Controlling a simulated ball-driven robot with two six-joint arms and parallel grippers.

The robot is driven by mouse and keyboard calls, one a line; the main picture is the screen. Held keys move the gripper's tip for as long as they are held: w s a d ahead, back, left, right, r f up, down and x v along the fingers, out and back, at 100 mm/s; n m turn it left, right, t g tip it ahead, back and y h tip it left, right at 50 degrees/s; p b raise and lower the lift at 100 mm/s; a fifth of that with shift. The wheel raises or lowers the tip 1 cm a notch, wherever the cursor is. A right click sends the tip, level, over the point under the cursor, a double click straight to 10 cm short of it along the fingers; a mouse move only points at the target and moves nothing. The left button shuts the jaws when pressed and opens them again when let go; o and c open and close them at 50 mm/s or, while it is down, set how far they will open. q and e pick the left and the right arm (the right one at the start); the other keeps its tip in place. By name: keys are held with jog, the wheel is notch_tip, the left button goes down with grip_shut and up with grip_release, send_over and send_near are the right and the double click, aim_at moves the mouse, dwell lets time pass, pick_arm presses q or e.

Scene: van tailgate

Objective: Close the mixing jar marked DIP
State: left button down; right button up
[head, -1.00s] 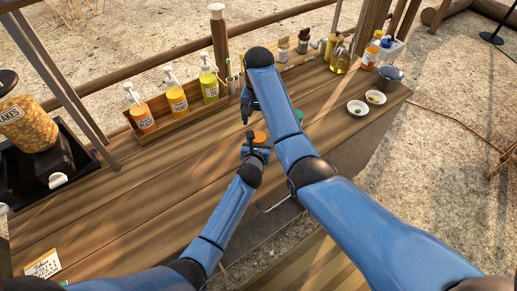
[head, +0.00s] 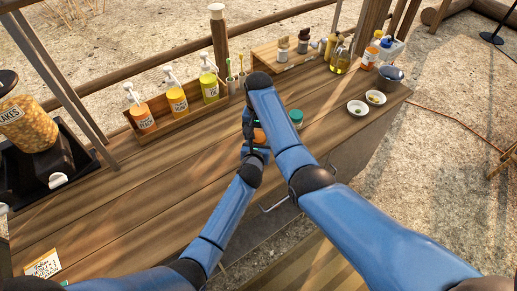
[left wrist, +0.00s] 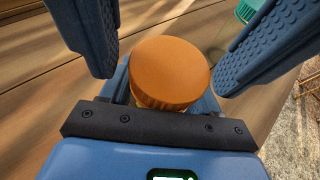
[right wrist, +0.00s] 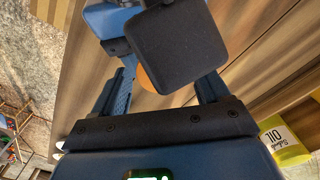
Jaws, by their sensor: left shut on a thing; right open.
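An orange lid (left wrist: 170,72) tops a jar, of which only a pale sliver shows below the lid; its label is hidden. The lid also shows in the head view (head: 259,136) and, partly covered, in the right wrist view (right wrist: 148,80). My left gripper (head: 256,152) is shut on the jar below the lid; its fingertips are mostly hidden. My right gripper (right wrist: 165,85) is open above the lid, its fingers on either side and apart from it. Whether the lid is fully seated I cannot tell. A teal-lidded jar (head: 296,117) stands to the right.
Pump bottles (head: 177,100) stand in a wooden rack at the back left. Two small bowls (head: 358,108), an oil bottle (head: 341,58) and a dark pot (head: 390,76) are at the right. The counter's left middle is clear. A card (head: 43,264) lies front left.

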jog(key=c, duration=1.1)
jog(key=shift+m, duration=1.6)
jog(key=o, duration=1.2)
jog(key=shift+r, duration=0.15)
jog(key=shift+r, duration=2.15)
jog(key=shift+c, duration=0.5)
jog(key=shift+r+n, duration=1.6)
jog(key=shift+r, duration=0.15)
jog(key=shift+f, duration=0.1)
